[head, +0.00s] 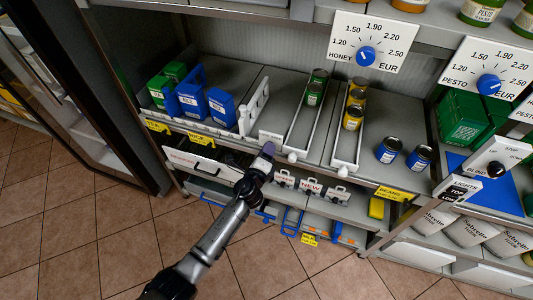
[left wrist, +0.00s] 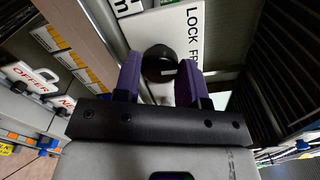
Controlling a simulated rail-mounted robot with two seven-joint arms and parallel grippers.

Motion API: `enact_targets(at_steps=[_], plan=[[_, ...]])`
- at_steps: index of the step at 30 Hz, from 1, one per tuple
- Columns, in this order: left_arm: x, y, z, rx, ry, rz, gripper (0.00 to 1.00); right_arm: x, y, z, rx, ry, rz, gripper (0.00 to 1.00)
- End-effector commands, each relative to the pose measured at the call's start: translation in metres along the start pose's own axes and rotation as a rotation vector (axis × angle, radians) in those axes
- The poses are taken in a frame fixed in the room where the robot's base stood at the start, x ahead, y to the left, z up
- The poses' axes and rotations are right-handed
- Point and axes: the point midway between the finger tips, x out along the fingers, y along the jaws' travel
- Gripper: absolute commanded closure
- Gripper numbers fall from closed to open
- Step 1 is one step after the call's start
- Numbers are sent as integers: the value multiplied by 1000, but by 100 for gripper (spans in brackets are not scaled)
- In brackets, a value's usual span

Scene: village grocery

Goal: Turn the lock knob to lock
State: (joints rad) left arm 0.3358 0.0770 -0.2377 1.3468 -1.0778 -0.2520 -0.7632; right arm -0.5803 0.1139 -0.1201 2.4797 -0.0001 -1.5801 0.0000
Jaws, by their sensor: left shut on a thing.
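The lock knob (left wrist: 158,62) is round and black, with a small pale mark on its face. My right gripper is not in view.
Blue packs (head: 191,98) and a white rack (head: 255,108) stand on the shelf behind the gripper. Lanes of green cans (head: 315,88) and yellow cans (head: 353,117) lie to the right. White tags (head: 311,187) hang below. The tiled floor (head: 120,240) is clear.

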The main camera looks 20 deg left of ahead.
Motion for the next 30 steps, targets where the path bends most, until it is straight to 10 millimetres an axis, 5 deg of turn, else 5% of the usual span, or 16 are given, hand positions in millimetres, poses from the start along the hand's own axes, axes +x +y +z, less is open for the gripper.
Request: enact_targets(at_steps=[30], plan=[[0,-1,0,-816,0,0,86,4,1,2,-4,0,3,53]])
